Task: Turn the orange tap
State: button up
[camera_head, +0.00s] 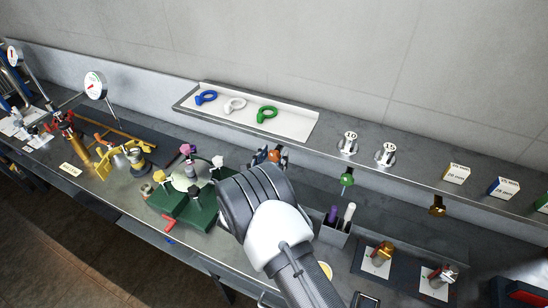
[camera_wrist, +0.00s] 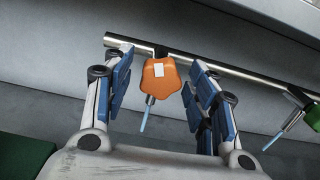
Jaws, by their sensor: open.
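The orange tap (camera_wrist: 161,78) is a lobed orange handle with a small white label, on a horizontal metal pipe (camera_wrist: 230,73). A short spout with a pale blue end (camera_wrist: 146,120) points down below it. My gripper (camera_wrist: 161,88) is open, with its blue-padded fingers to the left and right of the orange handle. There is a gap on both sides, and I cannot tell if anything touches. In the head view the orange tap (camera_head: 274,155) shows just beyond my gripper (camera_head: 268,158), partly hidden by it.
A green tap (camera_head: 347,180) is to the right on the same pipe. A pen holder (camera_head: 334,230) stands below it. A green stand (camera_head: 185,210) with coloured knobs is to the left. A shelf tray (camera_head: 245,126) holds blue, white and green rings.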

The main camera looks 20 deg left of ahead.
jog(key=shift+w, duration=0.35)
jog(key=shift+c, duration=0.2)
jog(key=c, duration=1)
jog(key=m+b, duration=0.1)
jog(key=b, duration=0.1)
jog(key=shift+f+m+b, duration=0.2)
jog(key=shift+m+b, duration=1)
jog(key=shift+b, duration=0.1)
jog(key=shift+r+m, duration=0.2)
jog(key=shift+m, duration=0.2)
jog(key=o, duration=1)
jog(key=shift+o, duration=0.2)
